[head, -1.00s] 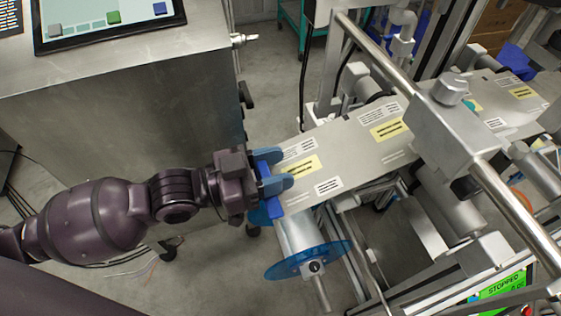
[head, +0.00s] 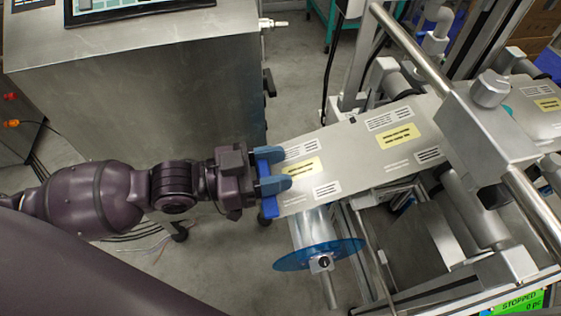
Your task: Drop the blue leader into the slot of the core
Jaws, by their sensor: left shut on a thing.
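The blue leader (head: 269,207) is a bright blue strip at the left end of the printed film web (head: 345,160). My left gripper (head: 284,171) has its grey-blue fingers shut on this end, over the leader. The core (head: 308,222) is a pale cylinder just below and slightly right of the leader, with a translucent blue flange (head: 290,258) at its near end. The film end covers the core's upper part, and I cannot make out the slot. The leader appears above the core, apart from it. My right gripper is not in view.
A steel cabinet (head: 150,100) with a screen stands at the left. The machine's rail and clamp block (head: 490,130) cross above the web at the right. A green display (head: 515,303) reads STOPPED. Open floor lies left of the core.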

